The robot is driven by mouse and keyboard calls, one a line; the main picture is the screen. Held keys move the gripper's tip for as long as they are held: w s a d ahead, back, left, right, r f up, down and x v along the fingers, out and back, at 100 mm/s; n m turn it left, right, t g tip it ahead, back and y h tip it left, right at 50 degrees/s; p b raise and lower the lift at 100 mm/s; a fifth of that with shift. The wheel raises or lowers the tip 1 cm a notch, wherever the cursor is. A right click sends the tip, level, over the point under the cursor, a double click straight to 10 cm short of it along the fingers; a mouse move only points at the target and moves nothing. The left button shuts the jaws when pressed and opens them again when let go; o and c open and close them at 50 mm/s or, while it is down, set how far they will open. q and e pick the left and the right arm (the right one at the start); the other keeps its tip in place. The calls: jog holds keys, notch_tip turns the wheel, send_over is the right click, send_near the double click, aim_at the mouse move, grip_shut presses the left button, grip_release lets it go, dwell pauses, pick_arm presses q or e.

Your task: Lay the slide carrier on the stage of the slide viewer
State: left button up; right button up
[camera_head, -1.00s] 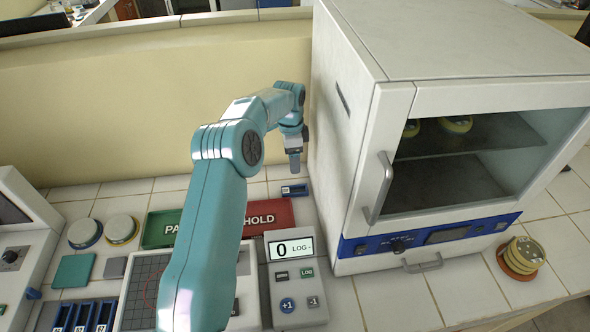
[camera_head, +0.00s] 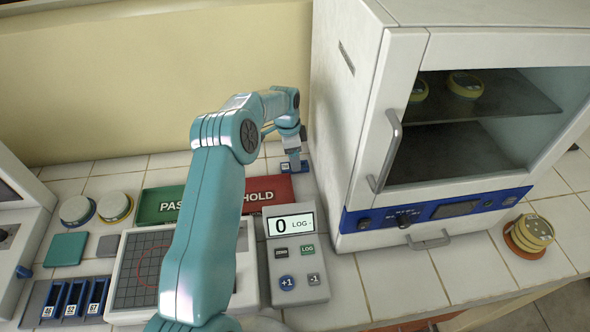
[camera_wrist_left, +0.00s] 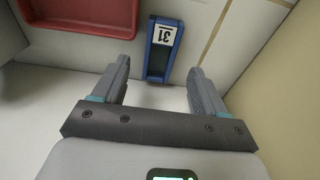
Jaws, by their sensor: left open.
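The slide carrier (camera_head: 285,165) is a small blue holder lying on the tiles by the back wall, left of the incubator. In the left wrist view the carrier (camera_wrist_left: 161,50) shows a white label reading 31 and lies ahead of the fingers, its near end roughly between the tips. My left gripper (camera_head: 293,168) is open and empty, close above the carrier; its open fingers (camera_wrist_left: 160,78) also show in the wrist view. Whether they touch it I cannot tell. A pale device with a knob (camera_head: 12,232), possibly the slide viewer, is cut off at the left edge; its stage is not clear. My right gripper is not visible.
The white incubator (camera_head: 350,130) stands close right of the gripper. A red HOLD tray (camera_head: 283,190) and green PASS tray (camera_head: 160,205) lie in front. A gridded pad (camera_head: 140,270), a LOG counter (camera_head: 293,262) and a rack of blue carriers (camera_head: 72,298) sit nearer.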

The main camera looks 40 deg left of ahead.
pick_arm(q)
notch_tip(320, 180, down, 4)
jog(key=shift+r+b, duration=0.2)
jog(key=shift+b, duration=0.25)
jog(key=shift+w+d, duration=0.1)
jog(key=shift+r, duration=0.1)
jog(key=c, duration=1.1)
jog(key=shift+c, duration=0.6)
jog(key=shift+r, duration=0.2)
jog(key=r+p, duration=0.1)
jog(key=r, duration=0.2)
jog(key=r+p, duration=0.2)
jog(key=r, duration=0.2)
jog(key=shift+s, duration=0.2)
jog(key=s+a+b, duration=0.3)
jog(key=s+a, duration=1)
jog(key=s, duration=0.1)
jog(key=shift+s+a+f, duration=0.25)
jog(key=shift+s+a, duration=0.05)
